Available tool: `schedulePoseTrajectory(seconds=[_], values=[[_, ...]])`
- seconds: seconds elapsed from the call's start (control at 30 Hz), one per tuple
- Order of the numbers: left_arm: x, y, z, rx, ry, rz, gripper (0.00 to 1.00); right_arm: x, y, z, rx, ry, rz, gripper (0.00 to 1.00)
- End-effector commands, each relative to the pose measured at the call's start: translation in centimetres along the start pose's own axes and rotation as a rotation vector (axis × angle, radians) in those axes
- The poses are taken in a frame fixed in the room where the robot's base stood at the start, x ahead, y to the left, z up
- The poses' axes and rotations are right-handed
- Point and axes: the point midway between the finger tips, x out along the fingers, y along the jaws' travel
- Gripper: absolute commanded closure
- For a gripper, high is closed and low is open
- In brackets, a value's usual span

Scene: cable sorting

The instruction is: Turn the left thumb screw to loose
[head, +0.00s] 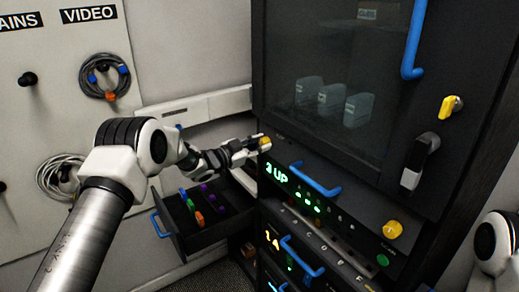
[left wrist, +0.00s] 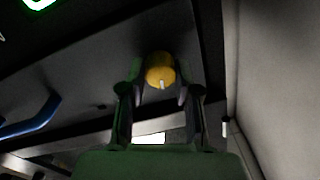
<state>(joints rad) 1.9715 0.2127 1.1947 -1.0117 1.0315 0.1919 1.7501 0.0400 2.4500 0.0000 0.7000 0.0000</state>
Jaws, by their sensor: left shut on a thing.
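The left thumb screw (head: 265,143) is a yellow knob at the left end of the panel with the green "3 UP" display, below the cabinet's glass door. In the left wrist view the yellow knob (left wrist: 160,70) sits between the two fingers, with a short pale mark on its face. My left gripper (head: 256,144) is shut on it; it also shows in the left wrist view (left wrist: 158,88). A second yellow thumb screw (head: 393,229) is at the panel's right end. My right gripper is not in view; only part of my right arm shows at the right edge.
An open drawer (head: 206,238) with colored items juts out below my left arm. Blue handles (head: 315,180) stick out from the panels. The glass door has a blue handle (head: 414,40), a yellow key-like knob (head: 451,106) and a black latch (head: 419,160). Coiled cables (head: 104,76) hang on the left wall.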

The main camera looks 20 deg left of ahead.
Motion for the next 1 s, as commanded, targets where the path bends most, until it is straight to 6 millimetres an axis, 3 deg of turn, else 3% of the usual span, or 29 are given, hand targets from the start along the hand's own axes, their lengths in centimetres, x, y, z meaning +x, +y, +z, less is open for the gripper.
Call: schedulePoseTrajectory(seconds=[0.03,1.0], values=[[0.0,0.2,0.6,0.036,0.002,-0.001,1.00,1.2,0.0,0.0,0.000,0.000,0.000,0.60],[0.0,0.3,0.8,0.950,0.039,-0.009,1.00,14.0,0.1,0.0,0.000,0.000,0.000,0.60]])
